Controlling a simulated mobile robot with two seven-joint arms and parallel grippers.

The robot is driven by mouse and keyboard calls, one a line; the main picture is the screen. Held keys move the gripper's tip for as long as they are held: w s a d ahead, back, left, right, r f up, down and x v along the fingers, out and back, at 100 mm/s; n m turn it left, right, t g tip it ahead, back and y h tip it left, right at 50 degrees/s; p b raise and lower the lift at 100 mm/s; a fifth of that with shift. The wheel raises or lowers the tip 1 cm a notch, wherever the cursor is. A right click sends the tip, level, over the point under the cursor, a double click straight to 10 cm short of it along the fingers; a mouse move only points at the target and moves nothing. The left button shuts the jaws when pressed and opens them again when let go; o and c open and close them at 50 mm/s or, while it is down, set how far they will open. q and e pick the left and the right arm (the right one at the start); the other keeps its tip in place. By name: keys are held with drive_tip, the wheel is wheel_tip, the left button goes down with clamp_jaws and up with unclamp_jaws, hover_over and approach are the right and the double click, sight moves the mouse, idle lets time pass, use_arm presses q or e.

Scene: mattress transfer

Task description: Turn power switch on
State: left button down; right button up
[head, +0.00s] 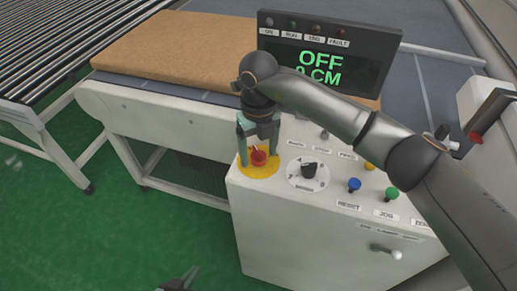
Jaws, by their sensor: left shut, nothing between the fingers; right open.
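A white control box has a black rotary knob (310,171) on its top and a silver lever switch (386,252) on its front face. The small labels are too blurred to tell which is the power switch. A dark display (372,66) behind the box reads OFF in green. My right gripper (259,152) is open, pointing down at the red mushroom button (258,158) on a yellow disc; I cannot tell whether it touches the button. My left gripper (180,281) is shut and empty at the bottom edge, left of the box, mostly out of frame.
Blue (354,185), green (392,194) and yellow (369,166) buttons sit on the box top. A red switch (475,137) is on a white housing at right. A brown mattress (180,50) lies on a conveyor; rollers (60,45) are at left. Green floor (130,235) is clear.

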drive_tip(key=shift+c, duration=0.3)
clamp_jaws()
idle(0.4)
